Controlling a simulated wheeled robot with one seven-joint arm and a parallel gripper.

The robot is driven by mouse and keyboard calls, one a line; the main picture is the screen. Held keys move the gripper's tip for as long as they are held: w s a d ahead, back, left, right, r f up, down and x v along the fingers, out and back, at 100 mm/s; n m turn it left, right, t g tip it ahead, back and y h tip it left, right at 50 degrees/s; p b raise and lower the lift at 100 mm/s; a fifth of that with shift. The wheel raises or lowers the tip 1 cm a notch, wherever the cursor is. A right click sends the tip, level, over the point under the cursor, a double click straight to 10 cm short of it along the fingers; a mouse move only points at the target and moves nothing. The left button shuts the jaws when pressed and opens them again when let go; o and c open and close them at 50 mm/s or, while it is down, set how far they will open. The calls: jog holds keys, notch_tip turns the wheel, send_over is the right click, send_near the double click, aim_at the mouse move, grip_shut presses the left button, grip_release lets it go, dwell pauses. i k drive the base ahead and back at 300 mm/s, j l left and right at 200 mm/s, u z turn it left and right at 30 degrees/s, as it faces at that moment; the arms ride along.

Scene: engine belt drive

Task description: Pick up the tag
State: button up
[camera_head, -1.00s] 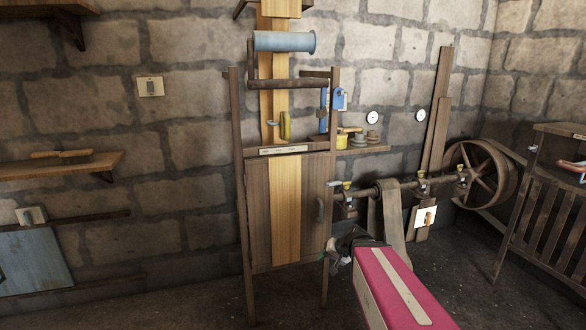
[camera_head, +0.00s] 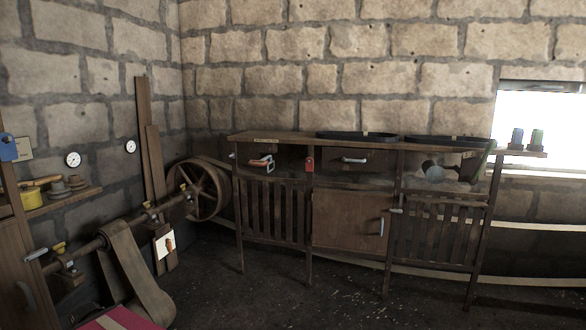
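I cannot tell for sure which thing is the tag. A small red tag-like or padlock-like piece (camera_head: 309,165) hangs on the front of the wooden bench, between a drawer with an orange-and-metal handle and one with a pale handle. A white plate with an orange part (camera_head: 165,243) is by the leaning boards, below the shaft. A blue padlock-like piece (camera_head: 8,147) shows at the left edge.
The wooden bench (camera_head: 267,138) stands along the back wall, with dark round pieces (camera_head: 356,135) on top. A large wheel (camera_head: 197,191), a shaft and a wide belt (camera_head: 133,270) stand at the left. The dark floor (camera_head: 270,296) before the bench looks clear.

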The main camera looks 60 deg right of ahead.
aim_at(309, 166)
jog(key=i+l+z, duration=0.1)
jog(key=z, duration=0.35)
jog(key=i+z, duration=0.15)
jog(key=z, duration=0.3)
jog(key=i+z, duration=0.15)
jog(key=z, duration=0.6)
jog(key=k+j+z, duration=0.1)
jog(key=z, duration=0.6)
jog(key=k+j, duration=0.05)
